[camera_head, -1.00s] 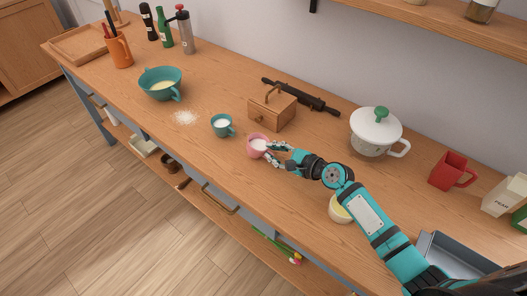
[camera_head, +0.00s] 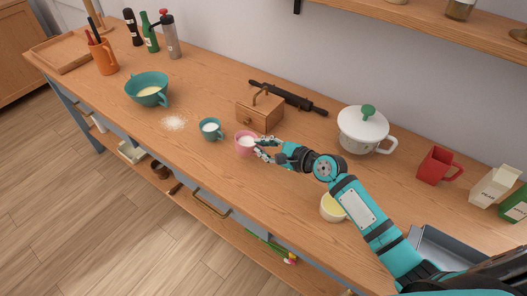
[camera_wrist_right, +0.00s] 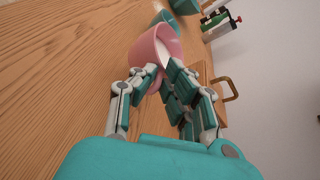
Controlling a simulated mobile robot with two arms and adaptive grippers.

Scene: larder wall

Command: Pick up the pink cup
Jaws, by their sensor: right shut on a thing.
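The pink cup (camera_head: 243,146), with a white content, is near the middle of the wooden counter. My right gripper (camera_head: 263,148) reaches it from the right and is shut on it. In the right wrist view the pink cup (camera_wrist_right: 152,50) shows between the fingers of the right gripper (camera_wrist_right: 152,82), with its far side and rim in view. Its near side is partly hidden by the fingers. I cannot tell whether it touches the counter. My left gripper is not in view.
A teal cup (camera_head: 210,131) stands just left of the pink cup. A wooden box (camera_head: 257,114) and a dark rolling pin (camera_head: 290,98) lie behind. A cream bowl (camera_head: 331,208) sits beneath my right arm. A white lidded pot (camera_head: 360,135) stands right.

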